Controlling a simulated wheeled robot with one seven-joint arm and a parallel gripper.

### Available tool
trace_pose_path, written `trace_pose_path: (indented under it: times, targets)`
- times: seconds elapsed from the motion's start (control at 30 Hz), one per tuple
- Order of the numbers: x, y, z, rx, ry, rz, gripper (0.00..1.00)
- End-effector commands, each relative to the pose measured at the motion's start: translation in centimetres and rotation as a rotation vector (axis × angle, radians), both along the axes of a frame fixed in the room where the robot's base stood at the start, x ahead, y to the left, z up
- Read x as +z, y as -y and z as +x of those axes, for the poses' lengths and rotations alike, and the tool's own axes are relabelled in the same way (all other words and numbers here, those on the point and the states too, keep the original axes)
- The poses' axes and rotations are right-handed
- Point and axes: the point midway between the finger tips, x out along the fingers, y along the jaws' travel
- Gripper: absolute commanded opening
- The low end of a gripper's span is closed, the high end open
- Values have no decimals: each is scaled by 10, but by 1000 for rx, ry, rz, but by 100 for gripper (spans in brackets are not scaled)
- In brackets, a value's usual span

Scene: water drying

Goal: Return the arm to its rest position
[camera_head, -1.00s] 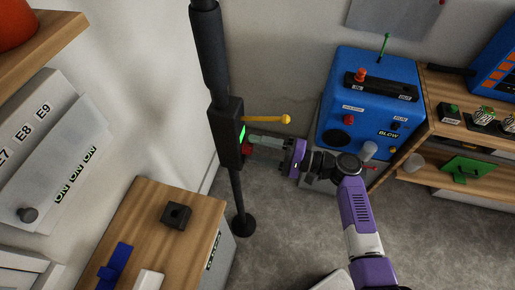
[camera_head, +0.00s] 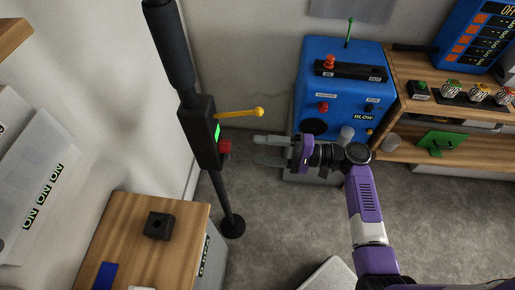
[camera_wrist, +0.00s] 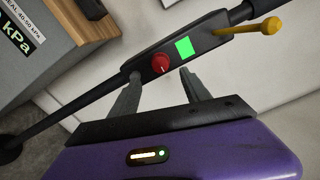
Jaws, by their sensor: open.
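My gripper (camera_head: 258,150) is at the end of my purple and white arm, in the middle of the head view. Its grey fingers point left towards a black post unit (camera_head: 201,132) with a red knob (camera_head: 225,147), a green lit screen and a yellow lever (camera_head: 240,112). A gap shows between the fingertips and the red knob. In the wrist view my gripper (camera_wrist: 162,85) has its two fingers spread, with nothing between them. The red knob (camera_wrist: 161,63) and green screen (camera_wrist: 185,48) lie beyond the fingertips.
A blue machine (camera_head: 345,95) stands behind my gripper on the right, beside a wooden shelf (camera_head: 440,88) with small devices. A wooden-topped cabinet (camera_head: 145,235) with a black block (camera_head: 159,226) is at lower left. Grey floor (camera_head: 285,220) is open below my arm.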

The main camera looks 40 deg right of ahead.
Motion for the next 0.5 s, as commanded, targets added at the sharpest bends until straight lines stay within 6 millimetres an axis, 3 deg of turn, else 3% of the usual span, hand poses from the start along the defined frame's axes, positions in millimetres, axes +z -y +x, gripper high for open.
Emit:
trace_pose_path:
  times: [0.5]
  targets:
    - [0, 4, 4, -22, 5, -8, 55]
